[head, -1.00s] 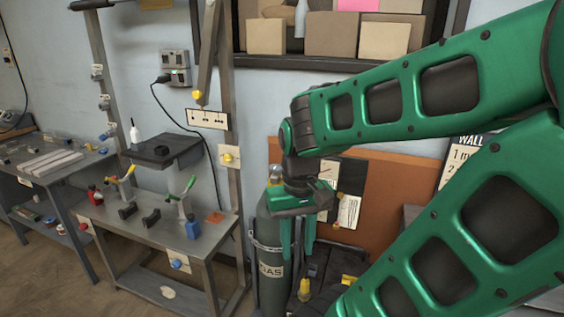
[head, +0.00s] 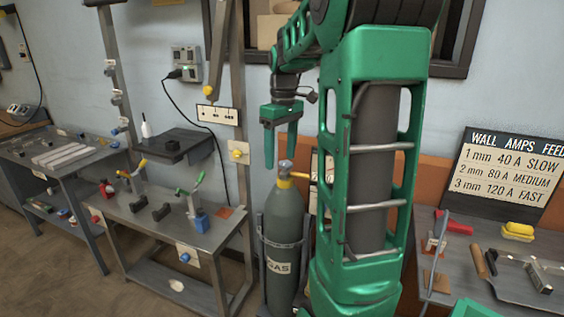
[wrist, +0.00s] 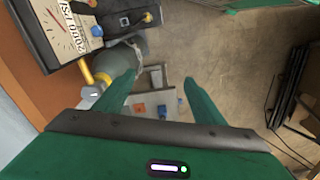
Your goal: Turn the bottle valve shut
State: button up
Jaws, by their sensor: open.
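The grey gas bottle (head: 284,228), marked "GAS", stands upright in a holder with a band around it. Its valve (head: 285,167) is a small grey knob on a yellow neck, with a yellow outlet pointing right. My gripper (head: 281,160) is open and empty, pointing down close to the valve in the head view. In the wrist view the bottle (wrist: 115,62) and valve (wrist: 91,92) lie left of the left finger, outside the gap between the fingertips (wrist: 158,84). The exact distance to the valve is hard to tell.
A metal workbench (head: 170,232) with clamps stands left of the bottle. A gauge box (wrist: 65,25) is beside the bottle in the wrist view. At right, a table holds tools under a wall-amps sign (head: 508,172). Open floor (wrist: 220,50) shows below the gripper.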

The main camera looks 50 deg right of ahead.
jog(key=w+d+n, duration=0.4)
jog(key=w+d, duration=0.5)
jog(key=n, duration=0.4)
send_near(285, 163)
notch_tip(285, 163, down, 8)
jog(key=shift+f, duration=0.1)
jog(key=c, duration=1.1)
jog(key=shift+o, duration=0.3)
jog(key=shift+w+a, duration=0.1)
jog(key=shift+a, duration=0.15)
jog(key=shift+d, duration=0.2)
